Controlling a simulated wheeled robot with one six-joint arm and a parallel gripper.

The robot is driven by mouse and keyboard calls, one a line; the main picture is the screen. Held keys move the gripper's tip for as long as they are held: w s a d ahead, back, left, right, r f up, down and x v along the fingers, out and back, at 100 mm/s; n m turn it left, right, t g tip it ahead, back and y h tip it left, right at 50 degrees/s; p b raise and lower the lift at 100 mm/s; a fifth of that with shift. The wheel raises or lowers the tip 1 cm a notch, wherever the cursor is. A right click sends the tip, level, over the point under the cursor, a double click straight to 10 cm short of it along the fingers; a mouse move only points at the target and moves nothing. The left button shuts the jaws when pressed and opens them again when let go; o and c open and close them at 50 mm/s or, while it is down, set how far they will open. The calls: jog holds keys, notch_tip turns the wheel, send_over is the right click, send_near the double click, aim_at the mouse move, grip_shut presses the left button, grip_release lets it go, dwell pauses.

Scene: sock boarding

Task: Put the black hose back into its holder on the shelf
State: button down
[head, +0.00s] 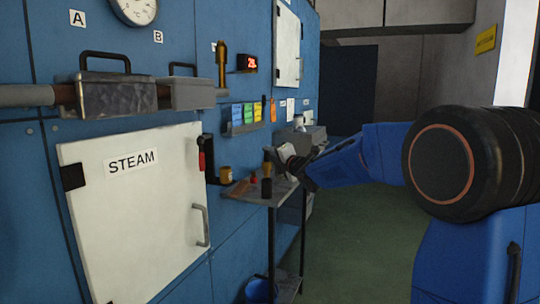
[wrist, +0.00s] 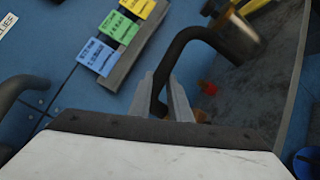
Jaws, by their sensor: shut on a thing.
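The black hose (wrist: 195,36) shows in the wrist view as a dark curved tube. It runs between the fingers of my gripper (wrist: 162,86), which is shut on it, then bends up and right toward a brass-coloured cylinder (wrist: 236,38). I cannot tell whether the hose touches that cylinder. In the head view my gripper (head: 281,162) is just above the small shelf (head: 285,190) beside the blue wall. I cannot identify the hose's holder with certainty.
A small yellowish jar (head: 226,175) is left of the shelf. A white STEAM door (head: 140,220) is nearer. A blue bucket (head: 257,289) stands below. Open floor lies right.

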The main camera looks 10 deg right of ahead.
jog(key=shift+f, duration=1.9)
jog(key=c, duration=1.6)
grip_release()
jog(key=shift+o, duration=0.2)
jog(key=shift+s, duration=0.1)
send_near(270, 163)
jog(key=s+d, duration=0.1)
jog(key=s+d+f, duration=0.1)
jog(key=s+d, duration=0.1)
jog(key=shift+s+f, duration=0.25)
